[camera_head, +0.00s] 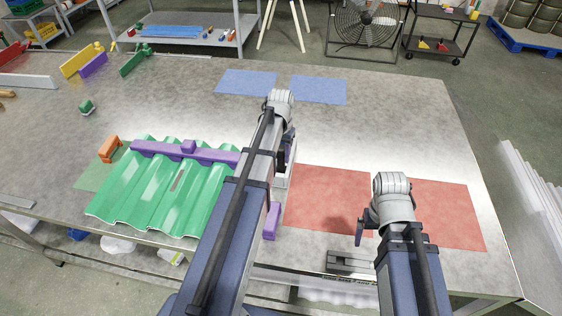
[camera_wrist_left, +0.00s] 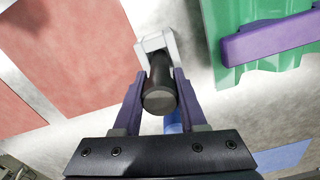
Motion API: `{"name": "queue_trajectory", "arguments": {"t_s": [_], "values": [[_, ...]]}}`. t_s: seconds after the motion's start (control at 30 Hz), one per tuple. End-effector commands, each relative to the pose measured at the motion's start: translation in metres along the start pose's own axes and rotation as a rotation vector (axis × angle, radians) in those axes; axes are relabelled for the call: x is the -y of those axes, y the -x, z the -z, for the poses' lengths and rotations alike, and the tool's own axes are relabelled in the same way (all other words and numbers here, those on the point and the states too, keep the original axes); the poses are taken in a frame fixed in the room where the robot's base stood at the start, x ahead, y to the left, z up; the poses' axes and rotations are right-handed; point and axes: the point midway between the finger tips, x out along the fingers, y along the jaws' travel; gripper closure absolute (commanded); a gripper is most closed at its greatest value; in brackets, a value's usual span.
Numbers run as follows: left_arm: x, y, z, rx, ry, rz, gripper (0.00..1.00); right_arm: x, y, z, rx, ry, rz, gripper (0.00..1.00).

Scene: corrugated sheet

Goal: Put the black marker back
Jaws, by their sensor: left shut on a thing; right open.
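The black marker (camera_wrist_left: 160,80) is a dark, thick cylinder between the purple-grey fingers of my left gripper (camera_wrist_left: 155,92) in the left wrist view. Its far end meets a light grey holder (camera_wrist_left: 155,44); how deep it sits there I cannot tell. In the head view the black marker (camera_head: 282,160) shows upright just right of my left arm, above the pale holder (camera_head: 281,181). My left gripper is shut on the marker, mostly hidden by its arm. My right gripper (camera_head: 361,234) hangs over the red mat's front part, open and empty.
A green corrugated sheet (camera_head: 150,199) with a purple bar (camera_head: 215,155) lies left of my left arm. Red mats (camera_head: 325,190) lie to the right, blue mats (camera_head: 320,90) at the back. A small purple block (camera_head: 272,221) and a grey block (camera_head: 349,263) are near the front edge.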

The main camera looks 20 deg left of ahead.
Motion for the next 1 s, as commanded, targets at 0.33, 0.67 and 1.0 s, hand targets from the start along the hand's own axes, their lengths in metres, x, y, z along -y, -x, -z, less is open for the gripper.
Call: {"name": "queue_trajectory", "arguments": {"t_s": [0.33, 0.67, 1.0], "values": [[0.0000, -0.0145, 0.0000, 0.000, 0.000, 0.000, 1.00, 0.0014, -0.0144, 0.0009, 0.000, 0.000, 0.000, 0.05], [0.0000, -0.0178, -0.0001, 0.000, 0.000, 0.000, 0.44, 0.0017, -0.0177, 0.0011, 0.000, 0.000, 0.000, 0.05], [0.0001, -0.0178, 0.0000, 0.000, 0.000, 0.000, 0.29, 0.0017, -0.0177, 0.0011, 0.000, 0.000, 0.000, 0.05]]}}
